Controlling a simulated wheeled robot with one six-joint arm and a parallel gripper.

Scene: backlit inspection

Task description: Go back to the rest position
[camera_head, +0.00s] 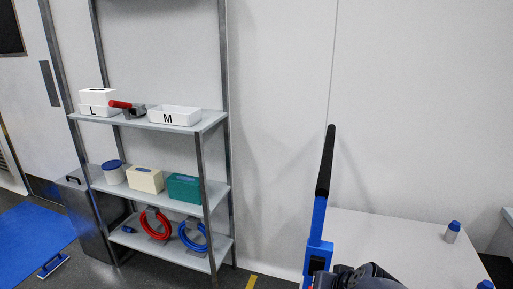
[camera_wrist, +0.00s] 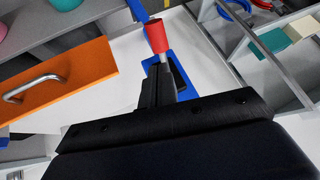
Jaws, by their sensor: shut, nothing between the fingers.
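My gripper (camera_wrist: 160,76) shows at the middle of the wrist view, its dark fingers together and empty. A red cylindrical piece (camera_wrist: 158,36) with a short metallic neck shows just beyond the fingertips. I cannot tell whether they touch. A blue piece with a dark opening (camera_wrist: 183,74) lies behind the fingers. In the head view, dark parts of my arm show at the bottom edge, beside a tall blue and black upright (camera_head: 322,190). My fingers cannot be made out there.
A white table (camera_head: 410,240) carries a grey, blue-capped container (camera_head: 452,232) at right. A metal shelf (camera_head: 216,117) at left holds bins, boxes and red and blue coils. A blue mat (camera_head: 35,235) lies on the floor. An orange drawer front (camera_wrist: 75,75) shows in the wrist view.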

